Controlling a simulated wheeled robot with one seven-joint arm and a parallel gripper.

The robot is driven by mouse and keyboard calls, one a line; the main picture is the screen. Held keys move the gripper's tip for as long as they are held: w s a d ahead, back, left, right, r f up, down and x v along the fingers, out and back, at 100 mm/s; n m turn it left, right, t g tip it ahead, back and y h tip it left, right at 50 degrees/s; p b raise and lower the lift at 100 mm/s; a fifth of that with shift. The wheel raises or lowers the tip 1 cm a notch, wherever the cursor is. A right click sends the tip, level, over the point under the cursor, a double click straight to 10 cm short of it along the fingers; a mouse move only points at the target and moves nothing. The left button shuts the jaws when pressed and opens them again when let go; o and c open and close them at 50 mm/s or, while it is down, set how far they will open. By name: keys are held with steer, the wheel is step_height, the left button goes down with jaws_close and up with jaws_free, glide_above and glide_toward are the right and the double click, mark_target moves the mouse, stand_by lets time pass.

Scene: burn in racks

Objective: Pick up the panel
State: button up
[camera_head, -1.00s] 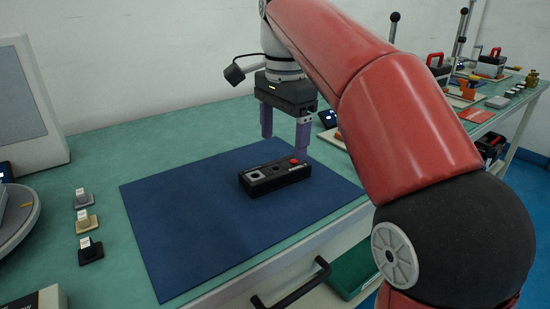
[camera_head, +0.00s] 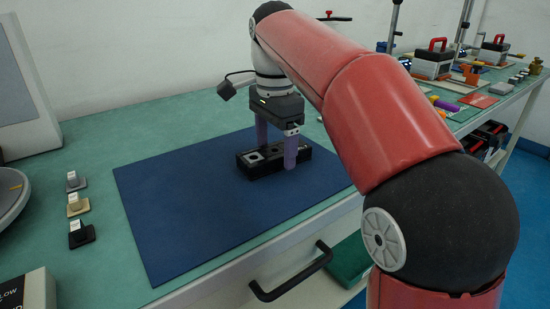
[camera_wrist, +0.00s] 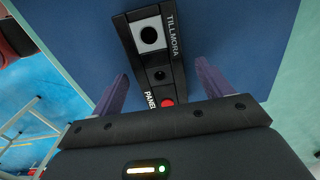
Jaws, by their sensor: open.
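The panel (camera_head: 252,163) is a black oblong block lying on the blue mat (camera_head: 200,220). In the wrist view the panel (camera_wrist: 157,62) shows the white words "TILLMORA" and "PANEL", a white square with a dark hole, another round hole and a red button. My gripper (camera_head: 276,157) is open, with its two purple fingers pointing down at the panel. In the wrist view one finger is on each side of the panel's lower end, with gaps between. In the head view the near finger hides part of the panel, including the red button.
Several small stands with white tags (camera_head: 76,204) stand left of the mat. A round grey platform (camera_head: 10,195) and a box with lettering (camera_head: 28,292) are at the left edge. A drawer handle (camera_head: 292,272) juts out below the table's front edge. The mat around the panel is clear.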

steer(key=shift+c, duration=0.5)
steer(key=c, duration=1.1)
